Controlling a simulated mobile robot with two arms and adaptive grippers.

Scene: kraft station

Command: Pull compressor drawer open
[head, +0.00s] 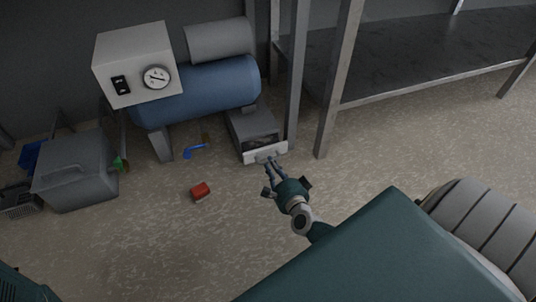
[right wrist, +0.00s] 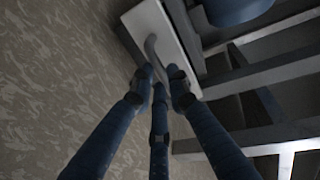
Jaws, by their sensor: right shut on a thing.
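The compressor (head: 213,88) stands at the back, with a blue tank and a pale box that carries a gauge and a switch. Its drawer (head: 265,152) is low at the right end, with a white front and a handle, and a dark gap shows behind the front. My right gripper (head: 269,163) is at the drawer front, fingers on the handle. In the right wrist view the fingers close around the grey handle (right wrist: 150,47) of the white drawer front (right wrist: 168,28). My left gripper is not seen.
A grey bin (head: 75,172) stands at the left. A red block (head: 200,191) and a blue piece (head: 195,151) lie on the floor. A metal table's leg (head: 338,80) stands just right of the drawer. The floor in front is mostly clear.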

